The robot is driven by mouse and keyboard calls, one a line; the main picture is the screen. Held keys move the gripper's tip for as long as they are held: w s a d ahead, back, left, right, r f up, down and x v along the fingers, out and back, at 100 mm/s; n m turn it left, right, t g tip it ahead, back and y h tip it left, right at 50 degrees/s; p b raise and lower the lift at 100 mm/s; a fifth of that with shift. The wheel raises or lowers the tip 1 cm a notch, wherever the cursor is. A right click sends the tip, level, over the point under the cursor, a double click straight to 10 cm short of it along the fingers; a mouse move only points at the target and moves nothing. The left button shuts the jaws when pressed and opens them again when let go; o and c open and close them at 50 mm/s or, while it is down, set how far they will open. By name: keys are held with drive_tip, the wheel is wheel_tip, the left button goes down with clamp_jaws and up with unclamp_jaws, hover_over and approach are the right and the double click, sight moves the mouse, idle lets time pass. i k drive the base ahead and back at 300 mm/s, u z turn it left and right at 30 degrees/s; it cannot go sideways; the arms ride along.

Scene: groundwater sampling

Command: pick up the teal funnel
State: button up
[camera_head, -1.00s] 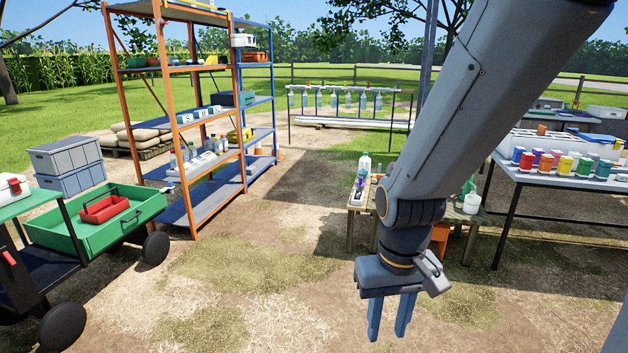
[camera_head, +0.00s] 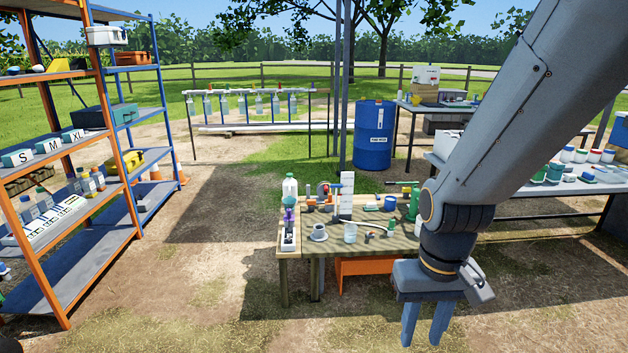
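My gripper (camera_head: 425,326) hangs fingers-down at the lower right, in front of the wooden table (camera_head: 296,251). Its two fingers are apart with nothing between them, so it is open and empty. I cannot make out a teal funnel for certain. The wooden table holds many small items, among them a white cup (camera_head: 319,233), a clear beaker (camera_head: 350,233), a blue-and-white roll (camera_head: 390,203) and a tall green object (camera_head: 414,202). My arm hides part of the table's right side and of the table behind it.
An orange-and-blue shelf rack (camera_head: 128,116) stands at the left. A blue barrel (camera_head: 373,136) and a bottle rack (camera_head: 258,92) stand behind the wooden table. A long table (camera_head: 507,201) with jars is at the right. The ground left of the wooden table is clear.

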sight(289, 202)
drive_tip(key=z, duration=0.15)
drive_tip(key=i, duration=1.75)
drive_tip(key=u, duration=0.3)
drive_tip(key=i, duration=1.35)
drive_tip(key=u, duration=0.3)
